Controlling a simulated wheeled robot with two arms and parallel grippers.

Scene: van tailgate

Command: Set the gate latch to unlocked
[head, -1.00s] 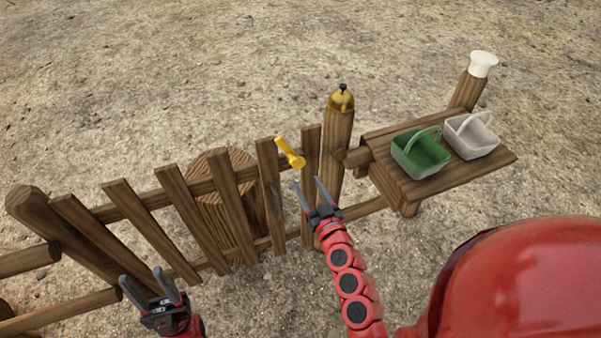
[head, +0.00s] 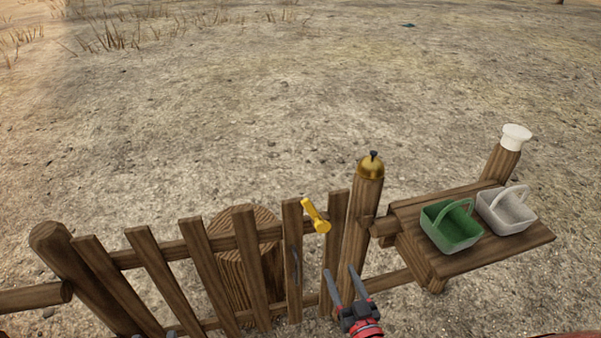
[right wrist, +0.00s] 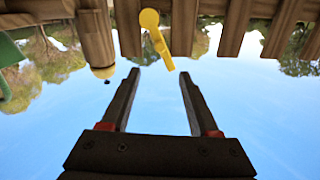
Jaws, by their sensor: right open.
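The gate latch (head: 315,215) is a yellow lever near the top of the wooden gate (head: 203,262), by the right gate post. It slants from upper left to lower right, with a thicker lower end. It also shows at the top of the right wrist view (right wrist: 155,40), where the scene looks upside down. My right gripper (head: 343,283) is open and empty, below and right of the latch, apart from it. The latch lies beyond the open fingertips in the right wrist view (right wrist: 160,78). Only a sliver of my left gripper (head: 168,334) shows at the bottom edge.
A brass bell (head: 371,167) sits on the gate post (head: 358,225). Right of it, a wooden shelf (head: 480,258) holds a green basket (head: 452,228) and a white basket (head: 507,211). A round wooden stump (head: 230,275) stands behind the gate. Bare ground lies beyond.

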